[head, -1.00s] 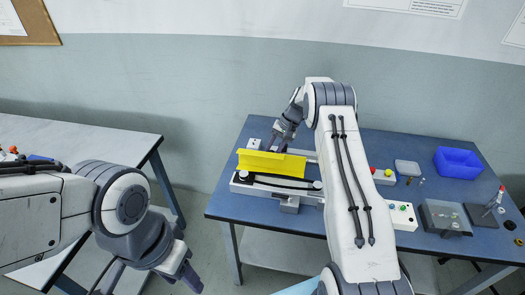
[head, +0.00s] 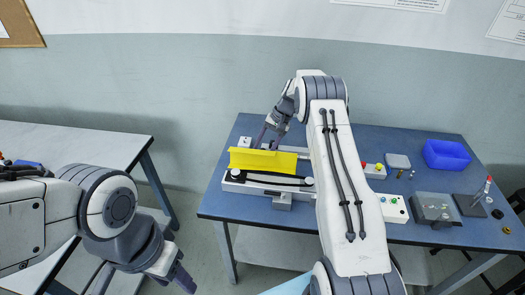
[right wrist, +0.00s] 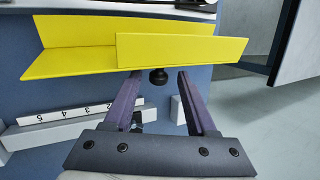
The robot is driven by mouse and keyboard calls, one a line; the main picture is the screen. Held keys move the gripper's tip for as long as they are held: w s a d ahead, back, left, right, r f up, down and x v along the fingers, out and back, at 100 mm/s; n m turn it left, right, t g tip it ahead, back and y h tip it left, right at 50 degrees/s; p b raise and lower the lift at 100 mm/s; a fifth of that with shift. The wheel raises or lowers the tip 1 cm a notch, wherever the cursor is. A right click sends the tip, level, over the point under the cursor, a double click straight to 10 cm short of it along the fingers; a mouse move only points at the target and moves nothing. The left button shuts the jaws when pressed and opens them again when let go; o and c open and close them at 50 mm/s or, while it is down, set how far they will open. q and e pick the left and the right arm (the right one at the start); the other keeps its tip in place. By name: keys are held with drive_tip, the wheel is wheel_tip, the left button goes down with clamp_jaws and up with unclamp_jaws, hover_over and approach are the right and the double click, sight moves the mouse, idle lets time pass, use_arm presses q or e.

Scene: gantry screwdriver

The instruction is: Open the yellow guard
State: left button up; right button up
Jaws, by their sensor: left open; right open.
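The yellow guard (head: 264,161) is a long angled strip on the white fixture at the left of the blue table. In the right wrist view the guard (right wrist: 180,48) spans the top, just beyond my fingertips. My right gripper (head: 269,131) is behind the guard in the head view. In the right wrist view it (right wrist: 158,78) is open, with a dark round knob (right wrist: 158,77) showing between its fingertips by the guard's edge. Whether the fingers touch it, I cannot tell. My left gripper (head: 182,278) is open and empty, low at the left, away from the table.
The white fixture (head: 233,187) has a numbered scale (right wrist: 85,112) in the right wrist view. A button box (head: 392,208), a grey box (head: 433,207) and a blue bin (head: 446,154) stand to the right. A grey bench (head: 75,135) is at the left, with a gap between.

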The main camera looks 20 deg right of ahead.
drive_tip(key=v, duration=0.9)
drive_tip(key=shift+a, duration=0.15)
drive_tip(key=s+a+r+n+g+h, duration=0.1)
drive_tip(key=s+a+r+n, duration=0.15)
drive_tip(key=a, duration=0.45)
drive_tip(key=s+a+r+n, duration=0.15)
drive_tip(key=a+r, duration=0.25)
drive_tip(key=a, duration=0.4)
drive_tip(key=s+a+r+n+h+p, duration=0.1)
drive_tip(key=s+a+r+n+h, duration=0.3)
drive_tip(key=s+a, duration=0.85)
drive_tip(key=s+n+y+p, duration=0.1)
drive_tip(key=s+n, duration=0.5)
drive_tip(key=s, duration=1.8)
drive_tip(key=shift+s+f, duration=0.15)
drive_tip(key=shift+f, duration=0.1)
